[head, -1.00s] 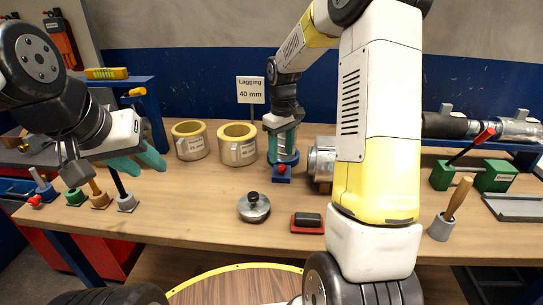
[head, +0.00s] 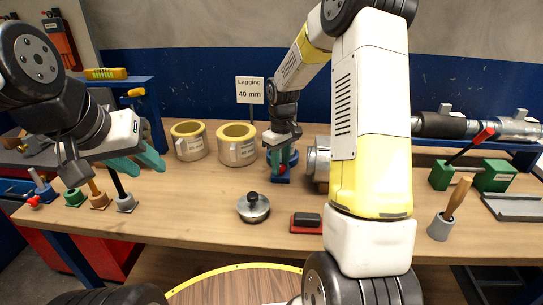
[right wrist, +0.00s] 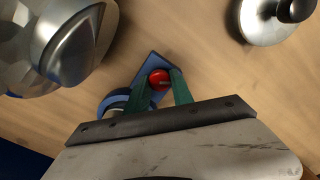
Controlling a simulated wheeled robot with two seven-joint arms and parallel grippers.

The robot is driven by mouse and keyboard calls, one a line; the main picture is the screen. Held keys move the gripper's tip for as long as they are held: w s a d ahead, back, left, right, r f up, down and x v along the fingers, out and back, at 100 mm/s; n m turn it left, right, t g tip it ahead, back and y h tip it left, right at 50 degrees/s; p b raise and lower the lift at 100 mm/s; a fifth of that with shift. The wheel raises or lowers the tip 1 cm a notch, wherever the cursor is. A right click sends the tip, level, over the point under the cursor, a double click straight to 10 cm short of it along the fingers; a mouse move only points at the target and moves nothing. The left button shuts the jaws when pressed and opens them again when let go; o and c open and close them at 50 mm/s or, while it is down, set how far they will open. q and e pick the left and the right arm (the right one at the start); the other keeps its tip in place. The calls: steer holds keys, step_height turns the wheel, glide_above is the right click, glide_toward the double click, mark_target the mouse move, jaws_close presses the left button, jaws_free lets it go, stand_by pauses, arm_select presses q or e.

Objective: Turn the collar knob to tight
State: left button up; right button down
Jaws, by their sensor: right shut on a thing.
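The red collar knob (right wrist: 159,79) sits on a blue collar (right wrist: 150,66) on the bench. In the right wrist view the knob lies between the green fingertips of my right gripper (right wrist: 158,84), which is shut on it. In the head view my right gripper (head: 282,164) points down at the blue collar (head: 294,155), and the red knob (head: 282,170) shows partly behind the fingers. Any mark for tight or loose is too small to read. My left gripper (head: 139,164) is open and empty over the left part of the bench.
Two yellow-rimmed lagging rings (head: 237,145) stand left of the collar, by a "Lagging 40 mm" sign (head: 250,90). A metal duct piece (head: 318,160) is close on its right. A lidded metal weight (head: 253,208) and a red-black block (head: 306,223) lie in front.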

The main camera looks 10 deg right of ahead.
mark_target(281, 166)
steer(key=m, duration=0.4)
steer(key=shift+m, duration=0.4)
steer(key=c, duration=1.1)
jaws_free()
steer(key=shift+r, duration=0.1)
step_height(281, 166, up, 7)
steer(key=shift+f, duration=0.1)
steer(key=shift+r, duration=0.45)
